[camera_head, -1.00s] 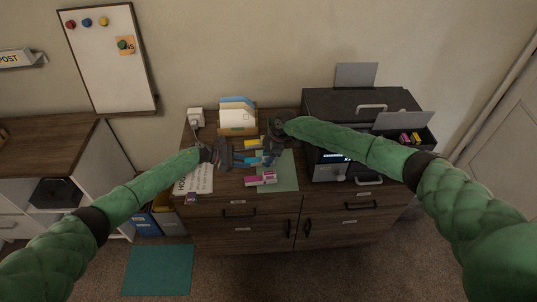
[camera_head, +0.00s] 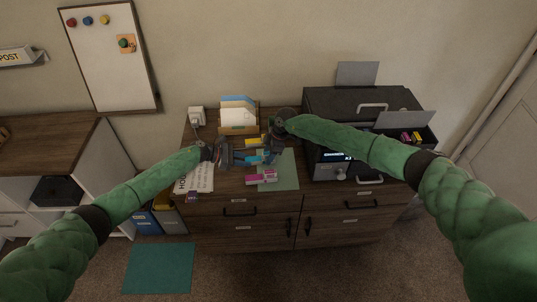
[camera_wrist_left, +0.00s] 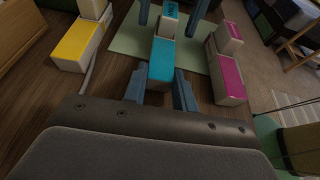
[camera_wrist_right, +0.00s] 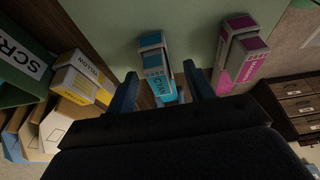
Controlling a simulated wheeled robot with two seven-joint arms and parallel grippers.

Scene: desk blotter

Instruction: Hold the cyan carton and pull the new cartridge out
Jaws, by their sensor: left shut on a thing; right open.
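The cyan carton (camera_wrist_left: 160,63) lies on the pale green mat (camera_wrist_left: 128,40). The cyan cartridge (camera_wrist_left: 168,22) sticks out of its far end in the left wrist view. My left gripper (camera_wrist_left: 159,80) is shut on the carton, one finger along each side. My right gripper (camera_wrist_right: 160,75) is open, its fingers standing on either side of the cartridge (camera_wrist_right: 160,86), with gaps visible in its wrist view. The head view shows my left gripper (camera_head: 240,157) and right gripper (camera_head: 269,153) facing each other across the carton; the fingers partly hide it there.
A magenta carton (camera_wrist_left: 229,78) lies on one side and a yellow carton (camera_wrist_left: 77,45) on the other, each with a part sticking out. A letter holder (camera_head: 238,129) stands behind, and a black printer (camera_head: 345,105) stands to the right.

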